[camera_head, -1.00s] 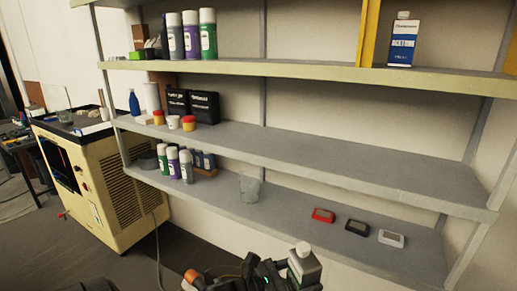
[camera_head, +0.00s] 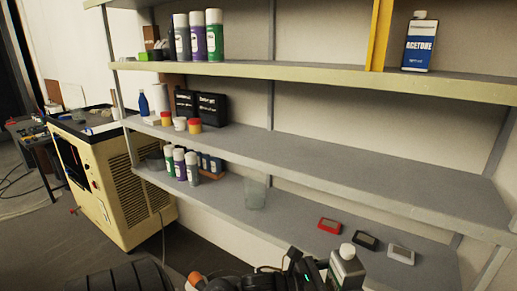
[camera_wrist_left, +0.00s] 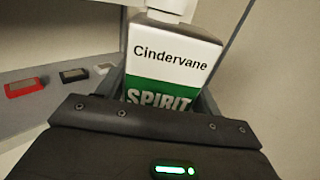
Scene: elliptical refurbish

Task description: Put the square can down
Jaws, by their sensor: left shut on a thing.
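The square can (camera_wrist_left: 172,58) is white and green with a white cap, and its label reads "Cindervane SPIRIT" in the left wrist view. In the head view the can (camera_head: 346,272) is at the bottom edge, in front of the lowest shelf. My left gripper (camera_head: 322,272) is shut on the can; its dark body (camera_wrist_left: 150,140) fills the lower part of the left wrist view and hides the can's lower part. The can looks slightly tilted in the head view. My right gripper is not in view.
The lowest shelf (camera_head: 290,222) holds a red device (camera_head: 330,226), a black device (camera_head: 365,240), a grey device (camera_head: 401,254), a clear beaker (camera_head: 255,193) and spray cans (camera_head: 192,168). The middle shelf (camera_head: 350,165) is clear on the right. An acetone can (camera_head: 420,43) stands on the top shelf.

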